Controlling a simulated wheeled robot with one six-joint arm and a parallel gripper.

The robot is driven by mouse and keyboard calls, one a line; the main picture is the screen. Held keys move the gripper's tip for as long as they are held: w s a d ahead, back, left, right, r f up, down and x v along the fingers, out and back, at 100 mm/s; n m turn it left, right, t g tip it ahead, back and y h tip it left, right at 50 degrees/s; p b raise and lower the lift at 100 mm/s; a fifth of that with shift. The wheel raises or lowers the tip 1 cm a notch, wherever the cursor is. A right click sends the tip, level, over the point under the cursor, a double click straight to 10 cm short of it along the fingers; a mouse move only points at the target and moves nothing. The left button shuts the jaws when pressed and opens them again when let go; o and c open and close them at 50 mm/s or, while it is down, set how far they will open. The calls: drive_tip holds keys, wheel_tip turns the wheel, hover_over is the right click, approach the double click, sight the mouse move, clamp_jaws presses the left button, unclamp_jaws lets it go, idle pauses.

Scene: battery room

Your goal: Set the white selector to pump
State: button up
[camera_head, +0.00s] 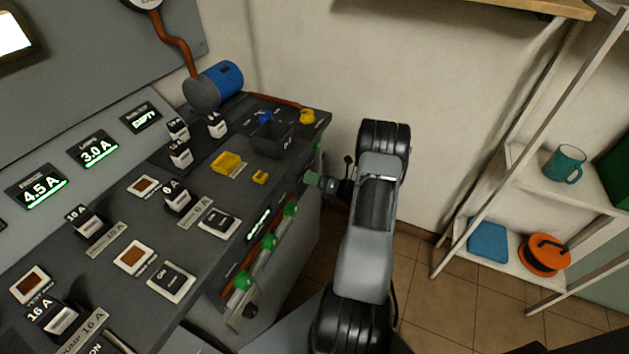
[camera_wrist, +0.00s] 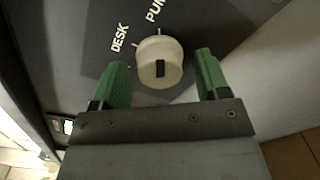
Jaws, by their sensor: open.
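The white selector (camera_wrist: 158,50) is a round knob with a black mark on its face, in the wrist view. It sits on a dark panel with the words DESK and PUMP and small white ticks beside it. Which tick the knob points to is hard to tell. My gripper (camera_wrist: 160,64) is open, with one green finger on each side of the knob; I cannot tell whether either touches it. In the head view my gripper (camera_head: 314,179) is at the right end of the console, and the selector is hidden there.
The console (camera_head: 115,270) carries several breakers, displays and yellow blocks. A shelf (camera_head: 515,265) with a teal mug (camera_head: 563,164) is at right. Floor between is clear.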

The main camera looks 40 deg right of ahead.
drive_tip(key=v, duration=1.4)
drive_tip(key=shift+w, duration=0.1)
